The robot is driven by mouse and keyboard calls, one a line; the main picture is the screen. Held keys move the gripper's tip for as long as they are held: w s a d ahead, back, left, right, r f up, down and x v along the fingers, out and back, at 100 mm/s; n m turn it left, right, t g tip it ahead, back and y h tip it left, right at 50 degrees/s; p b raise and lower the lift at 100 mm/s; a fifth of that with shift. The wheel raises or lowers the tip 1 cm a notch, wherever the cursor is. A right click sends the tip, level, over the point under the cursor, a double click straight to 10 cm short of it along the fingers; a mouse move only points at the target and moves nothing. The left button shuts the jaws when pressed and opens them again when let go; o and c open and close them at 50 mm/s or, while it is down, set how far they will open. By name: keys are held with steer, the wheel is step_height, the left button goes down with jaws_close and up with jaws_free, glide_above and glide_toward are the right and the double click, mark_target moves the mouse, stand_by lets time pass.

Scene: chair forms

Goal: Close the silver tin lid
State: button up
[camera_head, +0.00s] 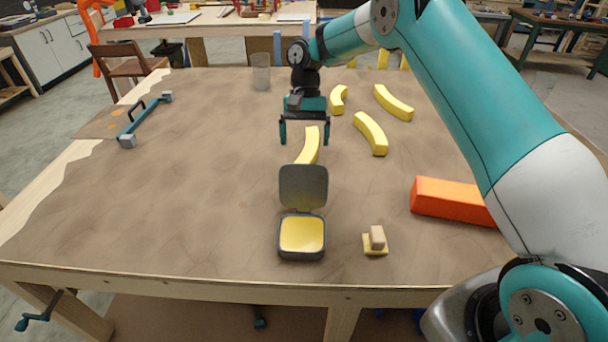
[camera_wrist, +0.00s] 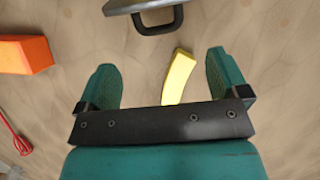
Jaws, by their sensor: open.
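The silver tin (camera_head: 302,256) stands near the front edge of the table, with yellow contents showing inside. Its dark grey lid (camera_head: 303,187) is open and stands nearly upright at the tin's far side. My gripper (camera_head: 305,138) is open and empty, pointing down beyond the lid. It also shows in the wrist view (camera_wrist: 162,62), fingers spread wide. A curved yellow piece (camera_head: 308,147) lies between my gripper and the lid.
Several curved yellow pieces (camera_head: 371,133) lie at the back right. An orange block (camera_head: 450,200) lies right, beside my arm. A small wooden block on a yellow pad (camera_head: 376,240) sits right of the tin. A clear cup (camera_head: 261,72) stands behind. The left table is largely clear.

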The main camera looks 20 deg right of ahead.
mark_target(304, 183)
steer(key=d+p+x, duration=0.1)
steer(key=x, duration=0.5)
steer(key=shift+a+f, duration=0.25)
steer(key=shift+a, duration=0.25)
steer(key=shift+s, duration=0.1)
